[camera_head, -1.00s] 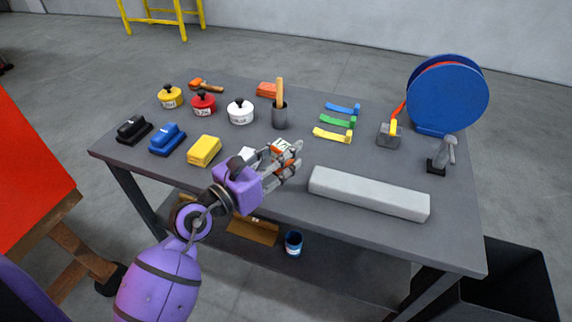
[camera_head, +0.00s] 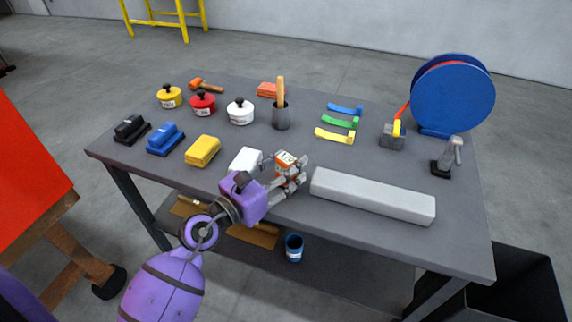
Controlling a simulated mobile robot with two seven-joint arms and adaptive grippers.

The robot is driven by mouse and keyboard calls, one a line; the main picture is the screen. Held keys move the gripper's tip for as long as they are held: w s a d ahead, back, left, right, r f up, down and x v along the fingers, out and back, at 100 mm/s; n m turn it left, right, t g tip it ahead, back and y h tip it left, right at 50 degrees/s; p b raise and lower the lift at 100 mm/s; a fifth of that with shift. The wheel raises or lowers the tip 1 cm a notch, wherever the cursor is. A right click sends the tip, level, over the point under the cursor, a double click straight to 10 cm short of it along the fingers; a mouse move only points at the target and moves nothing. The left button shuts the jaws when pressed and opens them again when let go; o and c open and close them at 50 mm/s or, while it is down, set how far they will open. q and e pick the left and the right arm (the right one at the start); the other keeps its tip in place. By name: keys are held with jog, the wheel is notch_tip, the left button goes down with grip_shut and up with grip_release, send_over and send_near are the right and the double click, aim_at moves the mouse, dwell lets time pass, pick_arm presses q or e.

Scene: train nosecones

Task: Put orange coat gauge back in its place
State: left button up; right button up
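The orange coat gauge (camera_head: 286,159), a small orange box with a white face, is between the fingers of my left gripper (camera_head: 292,174). The fingers are closed around it, and parts of its sides are hidden by them. The gauge is over the front of the grey table (camera_head: 330,222), left of the long grey bar. I cannot tell whether it touches the table top. My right gripper is not in view.
A white block (camera_head: 246,159) lies just behind my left wrist, with a yellow block (camera_head: 203,150) and blue block (camera_head: 166,138) to its left. The long grey bar (camera_head: 372,196) lies to the right. Yellow, green and blue strips (camera_head: 340,123) lie behind. The middle of the table is clear.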

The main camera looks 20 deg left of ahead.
pick_arm(q)
jog(key=shift+o, duration=0.2)
jog(key=shift+r, duration=0.1)
jog(key=shift+r, duration=0.25)
jog(key=b+v, duration=0.3)
jog(key=v, duration=0.8)
jog(key=s+a+f+n+g+y, duration=0.1)
jog(key=s+a+f+n+y, duration=0.2)
jog(key=f+n, duration=0.5)
jog(key=s+a+f+n+y, duration=0.1)
jog(key=s+f+n+y, duration=0.3)
jog(key=n, duration=0.6)
jog(key=s+a+f+n+g+y, duration=0.1)
jog(key=s+a+f+n, duration=0.1)
jog(key=s+f+n, duration=0.5)
jog(key=s+d+f+n+g, duration=0.3)
jog(key=s+f+n, duration=0.4)
jog(key=f, duration=0.1)
jog(key=s+d+f+n+g, duration=0.3)
jog(key=s+f+n+g, duration=0.1)
jog(key=s+f+n, duration=0.4)
jog(key=shift+d, duration=0.3)
